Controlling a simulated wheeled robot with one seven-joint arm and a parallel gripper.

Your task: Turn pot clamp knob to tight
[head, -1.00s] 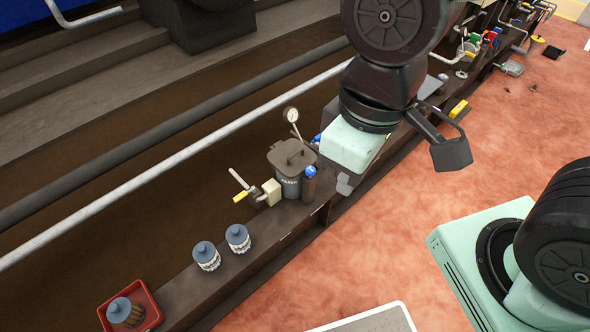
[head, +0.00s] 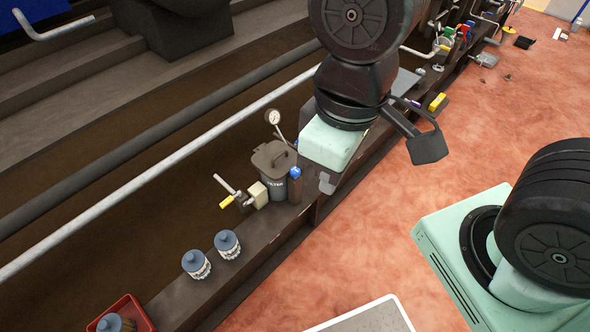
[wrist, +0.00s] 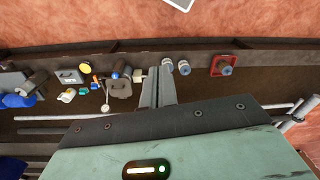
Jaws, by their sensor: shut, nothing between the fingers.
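The dark grey pot (head: 273,180) stands upright on the dark ledge with its lid on. A blue knob (head: 295,172) sits close by its right side; I cannot tell whether it is the clamp knob or how tight it is. My gripper (head: 327,184) is shut and empty, to the right of the blue knob in the head view and apart from it. In the wrist view the pot lid (wrist: 120,89) lies left of my gripper's closed fingers (wrist: 160,70), and a blue knob (wrist: 116,74) shows above the lid. No finger visibly touches the pot.
A pressure gauge (head: 272,117) stands behind the pot. A beige block (head: 258,194) and a yellow-tipped lever (head: 227,202) are to its left. Two blue-topped canisters (head: 227,245) and a red tray (head: 126,309) are farther left. The reddish floor (head: 400,230) in front is largely clear.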

